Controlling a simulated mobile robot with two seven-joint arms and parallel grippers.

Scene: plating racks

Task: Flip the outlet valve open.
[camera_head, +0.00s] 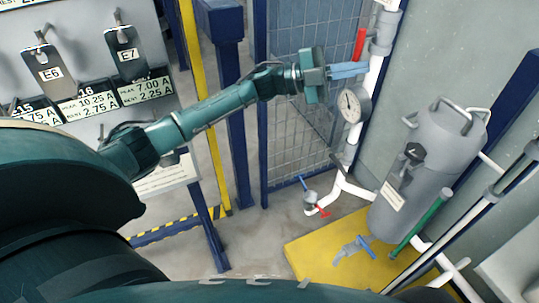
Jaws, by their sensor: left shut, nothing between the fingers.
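My left gripper (362,69) reaches in from the left, its fingers shut with nothing between them. Its fingertips are near the white vertical pipe (374,78), just below a red lever (360,44) that stands upright beside the pipe's grey fitting. I cannot tell whether the fingers touch the lever or pipe. A round gauge (350,106) sits just below the fingers. Lower down are a small valve with a blue handle (302,184) and a red handle (322,212). No readable label shows which valve is the outlet. My right gripper is not in view.
A grey tank (428,150) stands at the right on a yellow base (318,250), with a green-handled rod (425,218) and a blue part (362,246) near its foot. A mesh panel (300,130) lies behind my gripper. A labelled panel (85,75) is at the left.

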